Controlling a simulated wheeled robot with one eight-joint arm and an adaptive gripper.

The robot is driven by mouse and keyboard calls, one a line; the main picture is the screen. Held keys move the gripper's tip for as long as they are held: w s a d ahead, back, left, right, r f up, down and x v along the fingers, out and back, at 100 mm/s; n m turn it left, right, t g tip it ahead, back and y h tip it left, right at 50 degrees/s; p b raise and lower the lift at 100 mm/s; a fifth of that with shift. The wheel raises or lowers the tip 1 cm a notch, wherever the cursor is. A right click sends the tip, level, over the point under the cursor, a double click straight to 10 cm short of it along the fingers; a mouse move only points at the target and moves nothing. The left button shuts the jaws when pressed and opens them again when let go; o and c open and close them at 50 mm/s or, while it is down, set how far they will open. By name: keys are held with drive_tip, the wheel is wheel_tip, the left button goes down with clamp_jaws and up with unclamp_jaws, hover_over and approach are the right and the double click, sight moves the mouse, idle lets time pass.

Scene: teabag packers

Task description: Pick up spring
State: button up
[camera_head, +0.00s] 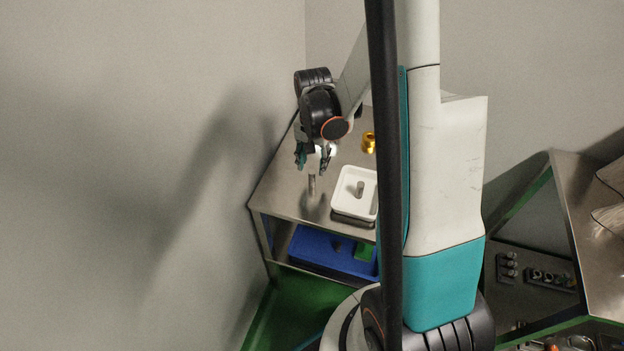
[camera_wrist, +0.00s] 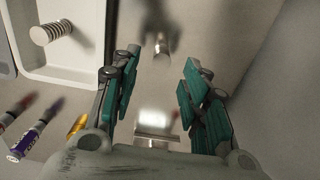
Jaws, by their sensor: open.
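The spring (camera_wrist: 51,32), a short ribbed pale cylinder with dark bands, lies in a white tray (camera_wrist: 85,67) at the upper left of the wrist view. In the head view a small grey piece (camera_head: 360,187), which looks like the spring, shows in the white tray (camera_head: 345,208). My gripper (camera_head: 312,172) is open above the table, left of the tray. In the wrist view its teal-padded fingers (camera_wrist: 160,70) are apart with nothing held. A separate metallic cylinder (camera_wrist: 161,46) stands beyond the fingertips; it also shows below my gripper in the head view (camera_head: 312,186).
A gold object (camera_head: 368,142) stands behind the tray. A wall is close on the left.

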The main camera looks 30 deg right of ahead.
sight(312, 172)
drive_tip(key=f, duration=0.1)
drive_tip(key=f+b, duration=0.1)
drive_tip(key=f, duration=0.1)
drive_tip(key=f+b, duration=0.1)
drive_tip(key=f, duration=0.1)
drive_tip(key=shift+a+f, duration=0.1)
drive_tip(key=shift+a, duration=0.15)
drive_tip(key=shift+s, duration=0.1)
drive_tip(key=shift+c, duration=0.6)
clamp_jaws()
